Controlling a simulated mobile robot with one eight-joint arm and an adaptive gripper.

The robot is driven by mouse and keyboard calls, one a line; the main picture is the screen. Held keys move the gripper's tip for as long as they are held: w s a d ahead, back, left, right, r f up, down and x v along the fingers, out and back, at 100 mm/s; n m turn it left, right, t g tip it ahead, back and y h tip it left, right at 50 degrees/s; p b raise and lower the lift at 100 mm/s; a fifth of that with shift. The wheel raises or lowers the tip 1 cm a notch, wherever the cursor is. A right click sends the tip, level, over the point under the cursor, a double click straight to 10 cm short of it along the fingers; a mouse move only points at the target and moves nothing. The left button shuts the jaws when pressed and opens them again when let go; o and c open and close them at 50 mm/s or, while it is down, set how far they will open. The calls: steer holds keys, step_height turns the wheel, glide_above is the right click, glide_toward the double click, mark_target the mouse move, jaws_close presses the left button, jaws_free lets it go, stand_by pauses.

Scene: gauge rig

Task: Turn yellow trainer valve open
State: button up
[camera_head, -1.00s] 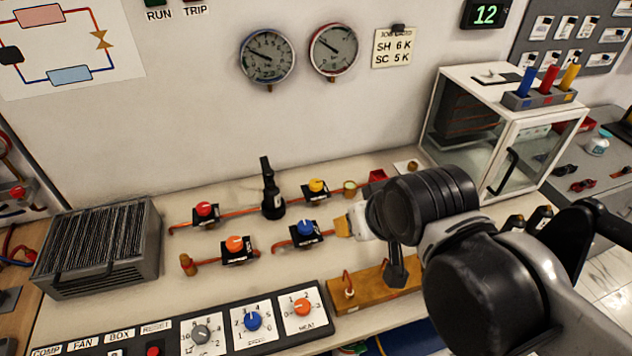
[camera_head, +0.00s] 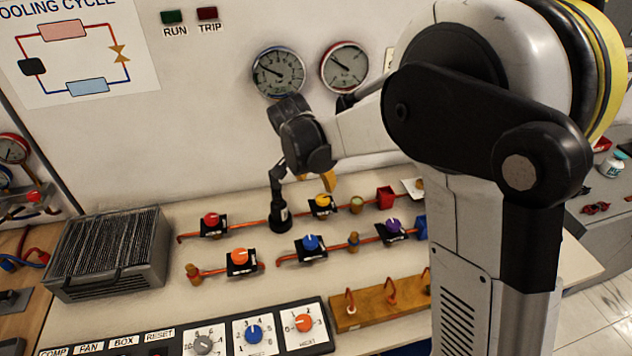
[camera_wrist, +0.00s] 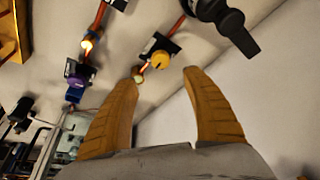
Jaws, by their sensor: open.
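The yellow trainer valve (camera_head: 322,201) is a round yellow knob on a dark plate, set in the copper pipe of the back row. In the wrist view its yellow knob (camera_wrist: 160,59) shows just beyond the gap between my fingertips. My gripper (camera_wrist: 157,77) is open and empty, its two tan fingers spread. In the head view a tan finger of my gripper (camera_head: 328,183) shows just above and behind the yellow knob. I see no clear contact. The knob's exact pointer angle is too small to read.
A black upright tool (camera_head: 278,205) stands close left of the yellow valve. Red (camera_head: 211,220), orange (camera_head: 239,257), blue (camera_head: 311,243) and purple (camera_head: 394,225) valves sit nearby. Gauges (camera_head: 279,73) hang on the wall behind. A finned block (camera_head: 108,250) stands at the left.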

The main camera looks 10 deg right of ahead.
mark_target(323, 197)
steer(key=b+x, duration=0.3)
steer(key=x, duration=0.8)
steer(key=shift+w+f, duration=0.15)
steer(key=c, duration=1.2)
